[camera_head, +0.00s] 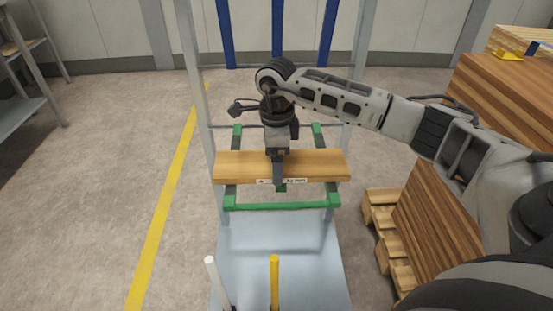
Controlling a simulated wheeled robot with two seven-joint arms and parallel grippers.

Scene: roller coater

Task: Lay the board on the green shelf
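The board (235,166) is a long light-brown wooden plank with a small white label (295,181) along its near edge. It lies level across the green shelf (285,206), a green frame between grey uprights, and hides the frame's middle. I cannot tell whether it rests on the frame or hangs just above it. My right gripper (278,178) points down at the board's middle, its dark finger overlapping the plank and near edge. Only one finger shows clearly, so its grip is unclear. My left gripper is not in view.
Grey uprights (196,75) flank the shelf, with blue posts (278,30) behind. A pale blue-grey panel (280,250) lies below, with a white rod (216,280) and a yellow rod (274,280). Stacked boards (440,225) and pallets (385,225) stand right.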

